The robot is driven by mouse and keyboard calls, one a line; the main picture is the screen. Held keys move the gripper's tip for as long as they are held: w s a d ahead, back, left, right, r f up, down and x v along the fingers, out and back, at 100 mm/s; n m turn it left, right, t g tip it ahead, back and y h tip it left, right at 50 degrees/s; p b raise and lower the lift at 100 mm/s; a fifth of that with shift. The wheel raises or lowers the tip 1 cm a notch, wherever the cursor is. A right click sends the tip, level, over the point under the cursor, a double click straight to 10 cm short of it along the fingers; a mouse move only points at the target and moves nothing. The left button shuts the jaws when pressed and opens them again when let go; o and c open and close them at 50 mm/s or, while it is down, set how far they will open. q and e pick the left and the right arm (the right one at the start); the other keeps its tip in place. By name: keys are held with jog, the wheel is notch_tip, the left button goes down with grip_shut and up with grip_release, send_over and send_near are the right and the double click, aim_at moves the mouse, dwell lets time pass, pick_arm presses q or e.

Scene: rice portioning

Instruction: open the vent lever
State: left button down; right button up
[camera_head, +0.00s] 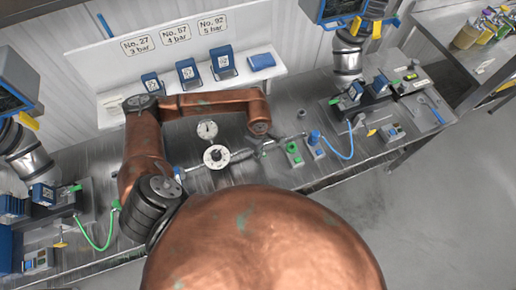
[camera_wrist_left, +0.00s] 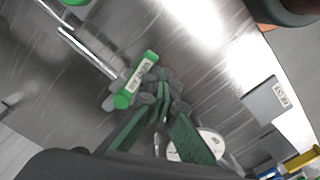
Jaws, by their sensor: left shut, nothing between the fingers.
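My left gripper (camera_head: 261,148) hangs over the metal pipe assembly in the middle of the bench, partly hidden under its wrist in the head view. In the left wrist view, its dark green fingers (camera_wrist_left: 164,88) come together at the tips, shut with nothing held. A bright green lever (camera_wrist_left: 136,80) with a white label lies just beside the fingertips; its text is too small to read. I cannot tell whether the fingers touch it. The lever is not clear in the head view. My right gripper is not in view.
A round gauge (camera_head: 207,129) and white dial (camera_head: 216,157) stand left of the gripper. A green block (camera_head: 293,152) and blue fitting (camera_head: 315,139) with a hose sit to the right. A white shelf (camera_head: 283,61) holds several blue devices behind.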

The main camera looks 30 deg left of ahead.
pick_arm(q)
jog(key=shift+f, duration=0.15)
jog(key=shift+w+d+b, duration=0.65)
jog(key=shift+w, duration=0.2)
jog(key=shift+w+d+b, duration=0.2)
jog(key=shift+w+b, duration=0.15)
jog(key=shift+w, duration=0.15)
jog(key=shift+w+d+b, duration=0.2)
jog(key=shift+w+b, duration=0.15)
jog(key=shift+w, duration=0.1)
jog(key=shift+w, duration=0.1)
